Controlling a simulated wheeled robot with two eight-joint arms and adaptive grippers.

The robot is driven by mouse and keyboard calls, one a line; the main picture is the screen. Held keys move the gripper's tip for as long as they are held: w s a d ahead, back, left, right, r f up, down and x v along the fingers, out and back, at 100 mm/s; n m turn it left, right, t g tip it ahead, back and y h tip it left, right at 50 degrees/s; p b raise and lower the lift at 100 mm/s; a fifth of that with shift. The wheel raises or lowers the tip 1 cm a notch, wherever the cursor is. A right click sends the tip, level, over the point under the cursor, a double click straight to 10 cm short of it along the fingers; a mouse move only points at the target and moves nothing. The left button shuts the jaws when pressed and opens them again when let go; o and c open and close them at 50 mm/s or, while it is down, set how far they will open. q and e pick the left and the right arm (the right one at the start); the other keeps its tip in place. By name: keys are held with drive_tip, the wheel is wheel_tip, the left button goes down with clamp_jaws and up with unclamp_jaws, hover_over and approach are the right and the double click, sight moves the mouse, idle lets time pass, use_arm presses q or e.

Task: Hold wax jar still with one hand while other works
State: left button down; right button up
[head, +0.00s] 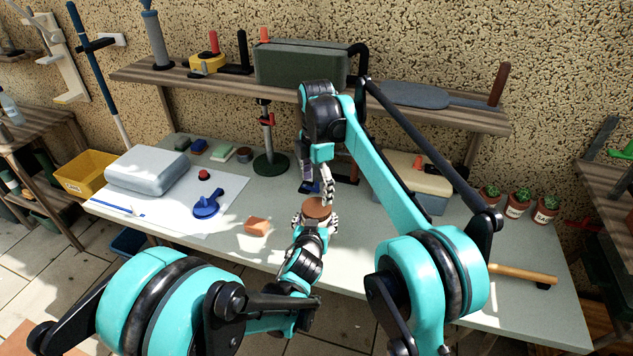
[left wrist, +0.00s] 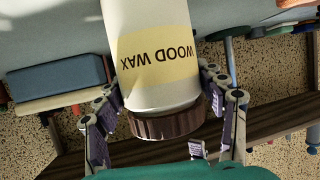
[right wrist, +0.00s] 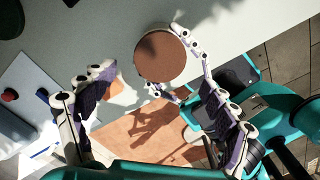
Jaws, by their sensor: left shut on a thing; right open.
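The wax jar (left wrist: 155,50) is pale with a yellow "WOOD WAX" label, upside down in the left wrist view, and a ribbed brown lid (left wrist: 166,123). The lid's round brown top (right wrist: 160,55) shows in the right wrist view and in the head view (head: 317,207). My left gripper (head: 315,222) is shut on the jar, with fingers (left wrist: 165,100) on both its sides. My right gripper (head: 318,188) is just above the jar in the head view. It is open, with its fingers (right wrist: 158,85) spread apart near the lid; whether they touch it I cannot tell.
On the workbench (head: 270,190) are an orange block (head: 257,227), a blue tool (head: 207,206), a grey case (head: 147,168) and a green-based stand (head: 271,162). A wooden handle (head: 520,274) and potted cacti (head: 518,204) are at the right. A shelf (head: 210,80) runs behind.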

sight(316, 207)
wheel_tip(316, 207, down, 7)
drive_tip(key=shift+r, duration=0.2)
